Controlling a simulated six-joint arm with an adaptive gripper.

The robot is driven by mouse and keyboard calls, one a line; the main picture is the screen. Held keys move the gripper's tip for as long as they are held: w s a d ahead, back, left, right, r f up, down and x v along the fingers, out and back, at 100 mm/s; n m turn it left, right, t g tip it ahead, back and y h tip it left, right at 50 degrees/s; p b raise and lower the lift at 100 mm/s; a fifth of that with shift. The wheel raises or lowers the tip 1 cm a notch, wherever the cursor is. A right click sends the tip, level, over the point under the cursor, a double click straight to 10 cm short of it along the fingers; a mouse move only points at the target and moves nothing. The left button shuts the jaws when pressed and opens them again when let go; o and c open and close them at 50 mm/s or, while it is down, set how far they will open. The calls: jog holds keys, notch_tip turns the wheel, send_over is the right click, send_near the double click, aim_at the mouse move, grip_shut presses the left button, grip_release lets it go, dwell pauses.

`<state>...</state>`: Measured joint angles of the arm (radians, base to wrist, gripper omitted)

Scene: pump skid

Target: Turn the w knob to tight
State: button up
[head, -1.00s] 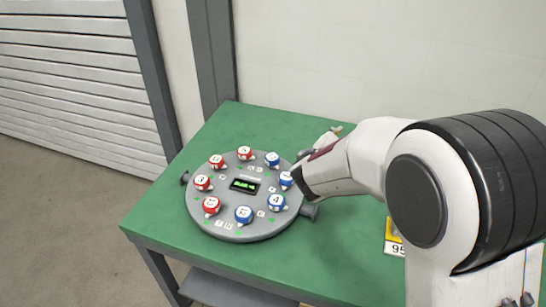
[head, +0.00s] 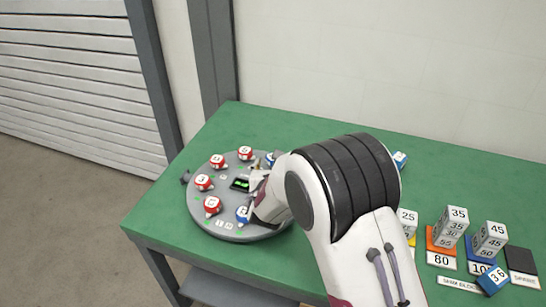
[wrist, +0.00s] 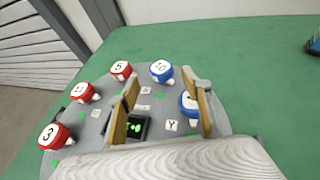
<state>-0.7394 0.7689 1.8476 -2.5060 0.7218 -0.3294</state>
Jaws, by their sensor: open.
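A round grey plate (head: 205,222) with a ring of red and blue knobs lies on the green table. Red knobs (head: 245,153) are on its left and far sides. In the wrist view a blue knob marked 10 (wrist: 160,71) stands beyond my fingers. Another blue knob (wrist: 187,106) is partly hidden behind my right finger. A small tile reading Y (wrist: 172,125) lies near it. I cannot make out a w label. My gripper (wrist: 160,105) is open over the plate, with no knob seen held between its fingers. In the head view my arm hides the plate's right side.
A small display (wrist: 137,127) with green characters is at the plate's middle, partly behind my left finger. Numbered blocks (head: 450,228) and coloured cards stand at the table's right. A blue block (head: 400,160) lies farther back.

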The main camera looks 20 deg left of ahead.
jog(key=shift+w, duration=0.15)
jog(key=shift+x, duration=3.75)
jog(key=c, duration=1.2)
